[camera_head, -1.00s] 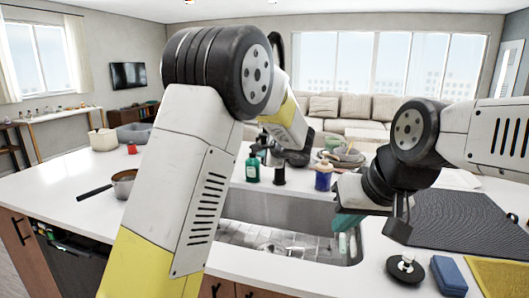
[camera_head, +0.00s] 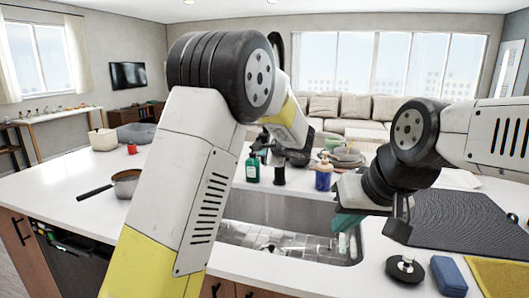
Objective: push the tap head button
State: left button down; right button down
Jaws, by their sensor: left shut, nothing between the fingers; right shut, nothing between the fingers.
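The sink basin (camera_head: 285,208) is set into the white island counter. A dark upright post (camera_head: 279,173) stands at its back edge; I cannot tell whether it is part of the tap. No tap head button can be made out. My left gripper (camera_head: 272,150) is small and dark behind my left arm, above the back edge of the sink near the post. It is shut and empty, and I cannot tell if it touches anything.
A green bottle (camera_head: 252,168) and a blue bottle (camera_head: 323,175) stand behind the sink. A pan (camera_head: 125,183) is at the left. At the right are a dark mat (camera_head: 465,222), a round brush (camera_head: 405,268) and a blue sponge (camera_head: 449,274). The left front counter is clear.

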pick_arm(q)
jog(key=shift+w, duration=0.25)
dwell(0.4)
jog(key=shift+s, duration=0.1)
jog(key=shift+s+a, duration=0.1)
jog(key=shift+s, duration=0.5)
jog(key=s+a, duration=0.1)
jog(key=s, duration=0.4)
jog(key=shift+s+a, duration=0.35)
jog(key=shift+s, duration=0.05)
